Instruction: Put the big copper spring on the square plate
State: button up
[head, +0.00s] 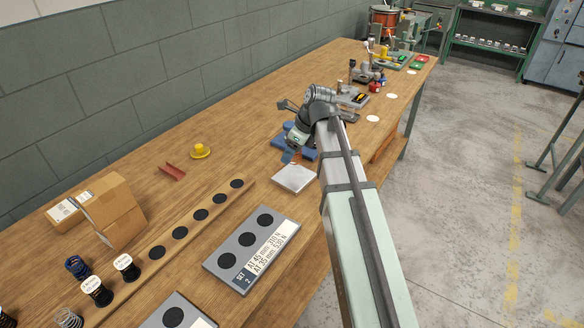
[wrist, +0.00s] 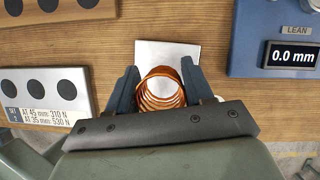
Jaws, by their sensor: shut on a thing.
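The big copper spring (wrist: 161,92) is between the two dark fingers of my gripper (wrist: 160,78) in the wrist view. The fingers are shut on its sides, and I look at its coils nearly end-on. The square plate (wrist: 167,48) is a bare silver square just beyond the spring in that view, partly covered by it. Whether spring and plate touch, I cannot tell. In the head view the plate (head: 293,179) lies on the bench beside my arm.
A blue gauge (wrist: 275,38) reading 0.0 mm stands close right of the plate in the wrist view. A grey board with black discs (head: 251,246) lies nearer on the bench. A wooden strip of discs (head: 200,214), cardboard boxes (head: 112,209) and a yellow piece (head: 200,151) are leftward.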

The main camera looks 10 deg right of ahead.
aim_at(288, 174)
jog(key=shift+f, duration=3)
jog(key=shift+f, duration=0.1)
jog(key=o, duration=1)
jog(key=v, duration=1.2)
